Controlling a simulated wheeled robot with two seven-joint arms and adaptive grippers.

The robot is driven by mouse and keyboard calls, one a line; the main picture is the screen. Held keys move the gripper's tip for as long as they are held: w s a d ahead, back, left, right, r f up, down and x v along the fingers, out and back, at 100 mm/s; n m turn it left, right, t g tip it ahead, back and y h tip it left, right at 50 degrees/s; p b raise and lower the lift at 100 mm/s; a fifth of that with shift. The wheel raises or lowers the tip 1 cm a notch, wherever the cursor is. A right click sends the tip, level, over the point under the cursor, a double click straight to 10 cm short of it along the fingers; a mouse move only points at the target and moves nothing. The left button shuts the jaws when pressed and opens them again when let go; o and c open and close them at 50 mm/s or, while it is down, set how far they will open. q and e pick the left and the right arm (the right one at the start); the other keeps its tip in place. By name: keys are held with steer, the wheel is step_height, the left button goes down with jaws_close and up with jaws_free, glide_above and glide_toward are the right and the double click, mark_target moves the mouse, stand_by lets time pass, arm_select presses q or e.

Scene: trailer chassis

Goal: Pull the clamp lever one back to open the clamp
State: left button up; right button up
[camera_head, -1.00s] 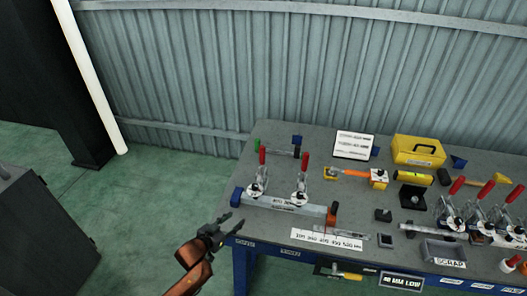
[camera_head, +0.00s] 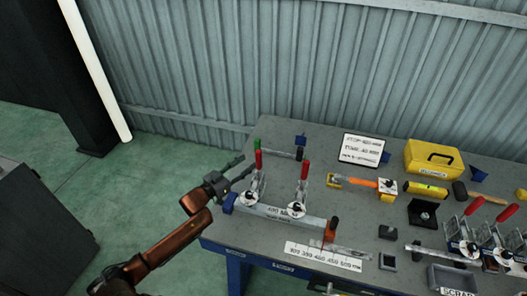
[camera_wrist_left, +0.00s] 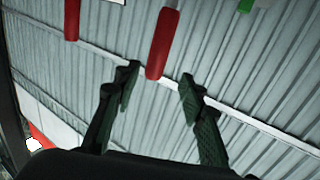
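Two toggle clamps with upright red-handled levers stand on a grey fixture bar (camera_head: 282,214) at the table's left end. The left clamp's red lever (camera_head: 258,159) is nearest my left gripper (camera_head: 241,166); the other red lever (camera_head: 305,170) stands to its right. My left gripper is open, its fingers pointing toward the left lever. In the left wrist view, that red handle (camera_wrist_left: 163,42) shows between and beyond the two fingertips (camera_wrist_left: 158,80), with gaps on both sides. I cannot tell whether it is within their reach. My right gripper is not in view.
Behind the clamps lies a bar with green and blue ends (camera_head: 280,153). A sign (camera_head: 361,149), a yellow case (camera_head: 433,159) and more red-levered clamps (camera_head: 463,240) stand to the right. A corrugated wall (camera_head: 300,70) runs behind the table. Open floor lies left.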

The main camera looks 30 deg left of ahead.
mark_target(257, 157)
arm_select(q)
steer(key=x, duration=0.6)
steer(key=shift+w+d+r, duration=0.1)
steer(key=shift+w+d, duration=0.1)
steer(key=shift+d, duration=0.2)
steer(key=shift+w+d, duration=0.1)
steer(key=shift+w, duration=0.3)
steer(key=c, duration=0.8)
jaws_close()
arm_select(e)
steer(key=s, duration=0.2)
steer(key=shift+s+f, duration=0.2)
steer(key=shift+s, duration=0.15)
